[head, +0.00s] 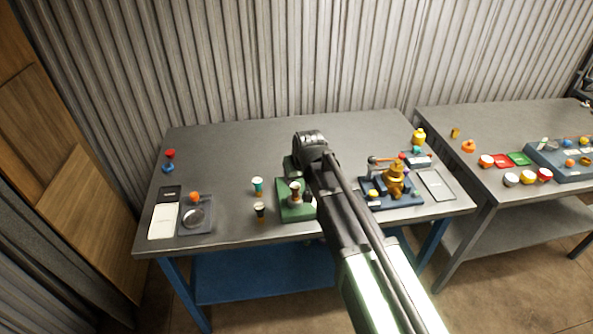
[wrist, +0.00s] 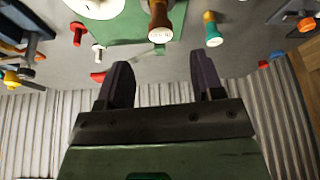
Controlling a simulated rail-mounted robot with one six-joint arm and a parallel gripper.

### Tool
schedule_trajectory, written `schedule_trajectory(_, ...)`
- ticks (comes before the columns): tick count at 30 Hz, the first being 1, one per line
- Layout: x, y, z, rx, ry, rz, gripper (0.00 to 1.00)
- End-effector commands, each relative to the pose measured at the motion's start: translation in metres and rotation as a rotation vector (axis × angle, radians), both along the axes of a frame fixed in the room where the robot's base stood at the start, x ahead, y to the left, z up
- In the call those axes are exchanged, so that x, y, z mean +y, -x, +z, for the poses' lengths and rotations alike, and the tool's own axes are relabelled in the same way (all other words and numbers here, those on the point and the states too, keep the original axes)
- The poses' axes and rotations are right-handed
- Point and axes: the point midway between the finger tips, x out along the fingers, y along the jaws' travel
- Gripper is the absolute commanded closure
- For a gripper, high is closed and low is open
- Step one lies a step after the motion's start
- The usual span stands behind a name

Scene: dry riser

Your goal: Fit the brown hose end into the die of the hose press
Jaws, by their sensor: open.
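The brown hose end (head: 295,188) stands upright at the green-based fixture, which looks like the hose press (head: 285,212). The wrist view shows the brown hose end (wrist: 160,18) with a pale round end, overlapping the edge of the green base (wrist: 128,22). A pale disc (wrist: 97,6) shows on that base, cut by the frame edge. I cannot make out the die, and my arm covers part of the press in the head view. My gripper (head: 309,140) is above the table behind the press. Its fingers (wrist: 162,72) are apart with nothing between them.
A navy fixture (head: 400,202) with an orange-brown body is to the right. A dark tray (head: 210,226) lies left. The table's back is clear; a corrugated wall stands behind.

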Motion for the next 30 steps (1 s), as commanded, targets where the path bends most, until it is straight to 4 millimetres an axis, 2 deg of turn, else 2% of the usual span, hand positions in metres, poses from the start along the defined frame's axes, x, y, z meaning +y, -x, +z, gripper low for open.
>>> schedule_trajectory(1,-0.002,0.004,0.016,0.000,0.000,0.000,0.39)
schedule_trajectory(2,-0.002,0.005,0.018,0.000,0.000,0.000,0.39)
schedule_trajectory(11,-0.007,0.010,0.015,0.006,0.002,-0.006,0.39)
schedule_trajectory(14,-0.046,0.042,0.011,0.063,0.018,-0.063,0.39)
schedule_trajectory(17,-0.111,0.106,0.006,0.179,0.043,-0.172,0.39)
schedule_trajectory(18,-0.135,0.134,0.004,0.231,0.051,-0.219,0.39)
schedule_trajectory(21,-0.175,0.190,0.002,0.336,0.066,-0.311,0.39)
schedule_trajectory(24,-0.189,0.213,0.002,0.387,0.071,-0.355,0.39)
schedule_trajectory(30,-0.190,0.211,0.002,0.392,0.072,-0.356,0.39)
